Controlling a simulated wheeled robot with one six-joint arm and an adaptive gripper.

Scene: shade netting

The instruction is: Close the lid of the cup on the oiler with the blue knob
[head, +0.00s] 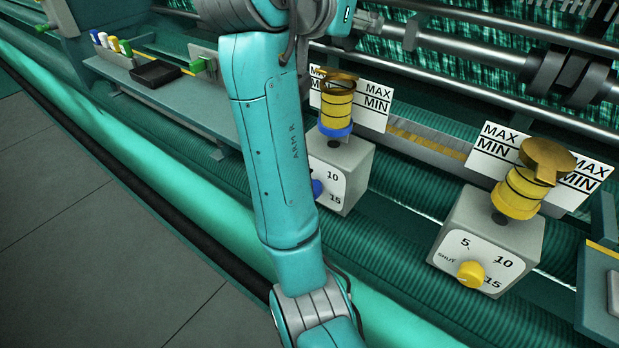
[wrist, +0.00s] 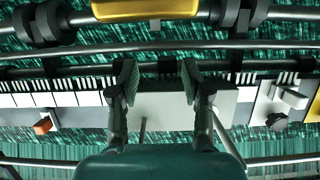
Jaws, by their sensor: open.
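The oiler with the blue knob is a grey box (head: 348,168) in the middle of the head view. Its blue knob (head: 317,188) and the left of its dial are partly hidden by my arm. Its yellow cup (head: 338,107) has a blue band at the base. The cup's brass lid (head: 335,74) shows as a thin, edge-on shape above a dark ring at the top; it looks raised, but its exact angle is hard to tell. My gripper (wrist: 160,80) is open and empty in the wrist view. It is outside the head view, and the cup is not recognisable in the wrist view.
A second oiler (head: 484,240) with a yellow knob stands to the right, its brass lid (head: 547,158) tilted on the cup. White MIN/MAX plates (head: 492,148) stand behind both cups. Metal rails (head: 480,85) run behind. A black tray (head: 155,74) lies on the left ledge.

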